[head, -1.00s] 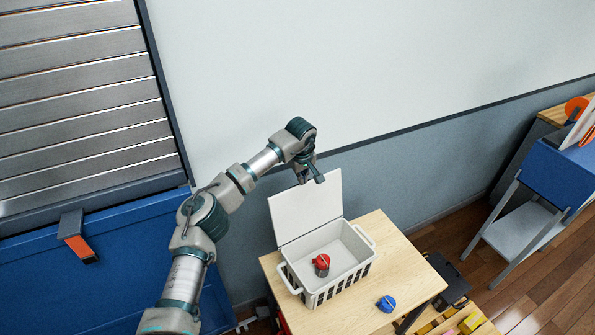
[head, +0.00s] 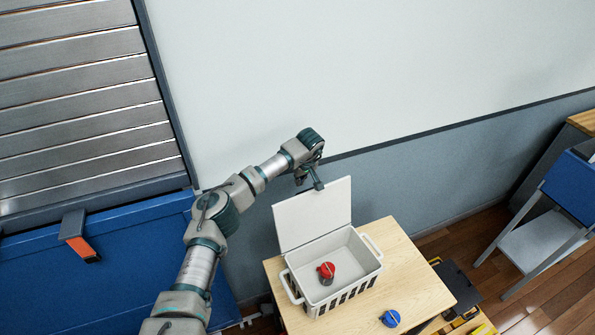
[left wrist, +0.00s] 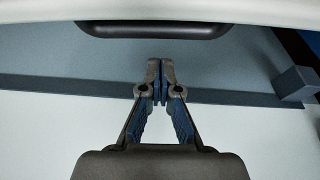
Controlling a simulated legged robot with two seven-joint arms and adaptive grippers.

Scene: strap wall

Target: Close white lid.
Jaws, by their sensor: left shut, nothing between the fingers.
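The white lid (head: 313,214) stands raised at the back edge of a white basket (head: 336,270) with slotted sides, on a small wooden table. A red strap roll or similar red item (head: 326,270) lies inside the basket. My left gripper (head: 318,184) is by the top edge of the lid, its fingers shut and empty; whether it touches the lid cannot be told. In the left wrist view the shut fingertips (left wrist: 160,66) point towards a pale edge with a dark handle-like bar (left wrist: 152,29). My right gripper is not in view.
The wooden table (head: 415,278) bears a blue item (head: 390,318) right of the basket. A blue cabinet (head: 90,285) stands at the left, and a blue and grey stand (head: 560,205) at the right. The white and grey wall (head: 440,165) is behind the lid.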

